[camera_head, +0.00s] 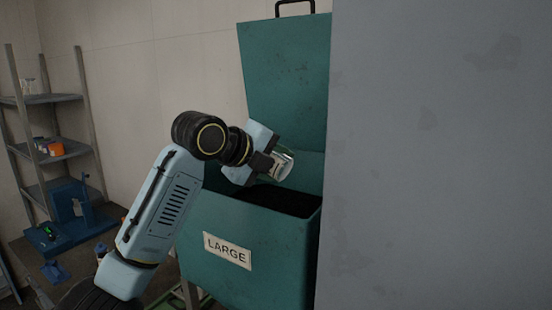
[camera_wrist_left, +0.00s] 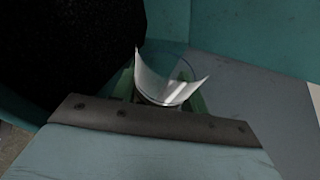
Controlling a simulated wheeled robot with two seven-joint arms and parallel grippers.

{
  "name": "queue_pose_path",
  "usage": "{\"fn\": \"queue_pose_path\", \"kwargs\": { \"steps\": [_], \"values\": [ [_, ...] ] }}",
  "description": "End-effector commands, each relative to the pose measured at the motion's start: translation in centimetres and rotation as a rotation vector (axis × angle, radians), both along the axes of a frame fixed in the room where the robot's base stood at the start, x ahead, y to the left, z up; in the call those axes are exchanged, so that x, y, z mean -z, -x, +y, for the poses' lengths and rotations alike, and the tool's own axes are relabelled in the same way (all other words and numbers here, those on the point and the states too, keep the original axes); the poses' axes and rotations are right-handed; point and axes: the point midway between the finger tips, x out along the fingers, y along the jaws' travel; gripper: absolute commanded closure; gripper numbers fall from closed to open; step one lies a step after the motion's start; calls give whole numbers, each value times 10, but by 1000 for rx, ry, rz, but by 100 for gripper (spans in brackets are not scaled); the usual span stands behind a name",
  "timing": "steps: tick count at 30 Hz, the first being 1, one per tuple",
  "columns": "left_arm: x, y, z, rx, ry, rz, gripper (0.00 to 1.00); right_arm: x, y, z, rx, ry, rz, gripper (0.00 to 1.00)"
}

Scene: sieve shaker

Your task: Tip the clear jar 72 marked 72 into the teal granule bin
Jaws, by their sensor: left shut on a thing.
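The clear jar (camera_head: 283,165) is in my left gripper (camera_head: 266,164), held over the open teal granule bin (camera_head: 207,215) labelled LARGE. The jar is tilted, but I cannot read its mark or tell whether anything is in it. The left wrist view shows the clear jar (camera_wrist_left: 168,88) with a curved white label between the green finger pads of my left gripper (camera_wrist_left: 165,95). Dark granules (camera_head: 285,199) fill the bin below the jar, and the granules also show in the left wrist view (camera_wrist_left: 70,45). My right gripper is not in view.
The bin's teal lid (camera_head: 285,75) stands raised behind the gripper. A large grey panel (camera_head: 440,160) blocks the right side. A shelf rack (camera_head: 45,98) with an orange container (camera_head: 56,149) and a blue device (camera_head: 68,212) stand at the left.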

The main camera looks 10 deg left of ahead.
Motion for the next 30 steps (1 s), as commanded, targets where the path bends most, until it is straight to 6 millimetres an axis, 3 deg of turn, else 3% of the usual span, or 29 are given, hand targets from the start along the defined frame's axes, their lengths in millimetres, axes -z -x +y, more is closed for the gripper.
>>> {"fn": "queue_pose_path", "kwargs": {
  "steps": [11, 21, 30],
  "values": [
    [2, 0, 1, -1, -60, -22, 83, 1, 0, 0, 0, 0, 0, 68],
    [10, -2, 6, -1, -395, -138, 83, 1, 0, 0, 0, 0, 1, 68],
    [10, -2, 6, -1, -418, -146, 83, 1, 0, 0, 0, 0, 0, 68]
  ]
}}
